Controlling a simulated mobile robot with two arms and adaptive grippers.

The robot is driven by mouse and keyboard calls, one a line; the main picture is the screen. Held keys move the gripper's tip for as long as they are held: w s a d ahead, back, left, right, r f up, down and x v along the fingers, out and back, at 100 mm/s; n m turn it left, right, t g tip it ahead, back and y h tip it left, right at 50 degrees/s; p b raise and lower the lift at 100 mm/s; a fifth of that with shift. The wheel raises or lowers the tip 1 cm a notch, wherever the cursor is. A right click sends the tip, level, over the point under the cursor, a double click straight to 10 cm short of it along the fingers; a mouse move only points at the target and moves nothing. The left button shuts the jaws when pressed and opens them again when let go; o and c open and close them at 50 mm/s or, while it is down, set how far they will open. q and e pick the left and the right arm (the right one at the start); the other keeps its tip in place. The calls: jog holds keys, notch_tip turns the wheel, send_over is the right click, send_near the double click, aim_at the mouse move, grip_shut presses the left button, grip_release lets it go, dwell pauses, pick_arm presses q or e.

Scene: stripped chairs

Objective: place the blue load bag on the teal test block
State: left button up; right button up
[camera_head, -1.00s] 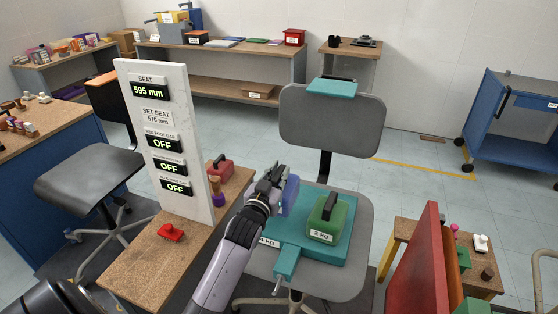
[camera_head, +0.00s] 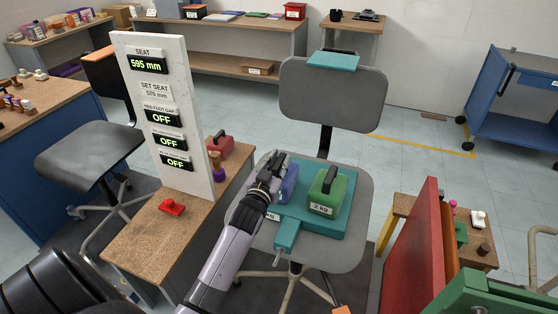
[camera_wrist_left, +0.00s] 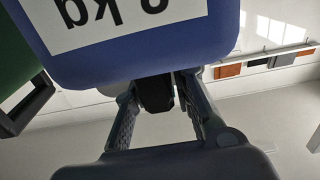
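The blue load bag (camera_head: 290,184) stands at the left side of the teal test block (camera_head: 338,222), which lies on the grey chair seat. My left gripper (camera_head: 274,172) is at the top left of the bag. In the left wrist view the bag's blue body (camera_wrist_left: 150,66) with its white kg label fills the top. There the fingers (camera_wrist_left: 160,100) are on both sides of its dark handle, shut on it. The bag's underside is hidden, so I cannot tell whether it touches the block. A green 2 kg bag (camera_head: 328,192) stands on the block, to the right. My right gripper is not in view.
A white display panel (camera_head: 165,110) stands on a wooden bench (camera_head: 145,236) left of the chair, with a red bag (camera_head: 220,145) behind it. The grey chair backrest (camera_head: 333,95) rises behind the block. A red panel (camera_head: 411,245) stands at the right.

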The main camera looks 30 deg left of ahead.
pick_arm(q)
jog(key=o, duration=0.3)
jog(key=shift+s+r, duration=0.1)
jog(key=v, duration=1.1)
jog(key=shift+s, duration=0.4)
jog(key=shift+s, duration=0.1)
dwell(0.9)
